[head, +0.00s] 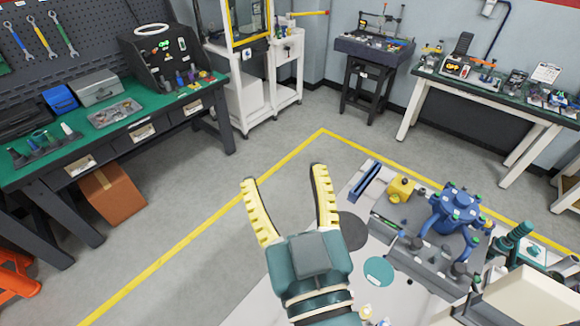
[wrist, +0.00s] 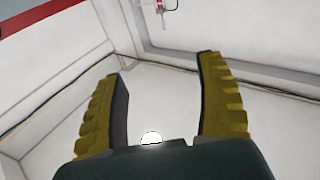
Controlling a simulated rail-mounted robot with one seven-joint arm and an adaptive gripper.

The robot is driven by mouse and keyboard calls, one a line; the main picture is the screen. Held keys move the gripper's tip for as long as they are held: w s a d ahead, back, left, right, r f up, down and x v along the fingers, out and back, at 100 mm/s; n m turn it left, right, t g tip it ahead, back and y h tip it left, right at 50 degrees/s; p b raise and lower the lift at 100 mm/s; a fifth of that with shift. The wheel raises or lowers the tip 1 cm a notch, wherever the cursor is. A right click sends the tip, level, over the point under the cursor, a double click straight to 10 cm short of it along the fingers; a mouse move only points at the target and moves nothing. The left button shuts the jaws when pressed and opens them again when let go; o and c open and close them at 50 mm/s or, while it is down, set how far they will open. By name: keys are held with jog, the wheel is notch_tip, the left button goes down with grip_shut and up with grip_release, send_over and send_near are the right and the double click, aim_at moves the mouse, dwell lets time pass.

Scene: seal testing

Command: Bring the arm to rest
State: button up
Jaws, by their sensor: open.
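My gripper (head: 285,208) is in the lower middle of the head view, with two yellow ridged fingers spread apart. Nothing is between the fingers. It is held up in front of the white work table (head: 252,312), to the left of the blue device on it. In the wrist view the gripper (wrist: 162,85) also shows open and empty, with pale wall-like surfaces and a bright round lamp behind it. Most of my arm is out of the head view below the gripper.
The blue device (head: 460,207), a yellow block (head: 401,188) and a dark green cylinder (head: 513,238) stand on the right. A green bench (head: 50,163) is at left, with a cardboard box (head: 112,194) below. A dark-topped bench (head: 500,92) is at back right. Grey floor (head: 205,195) is clear.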

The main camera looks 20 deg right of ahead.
jog(key=s+r+t, duration=0.2)
jog(key=s+r, duration=0.1)
jog(key=r, duration=0.4)
jog(key=shift+s+a+r+m+t, duration=0.2)
jog(key=shift+s+r+m+t, duration=0.1)
jog(key=shift+t, duration=0.1)
jog(key=shift+w, duration=0.1)
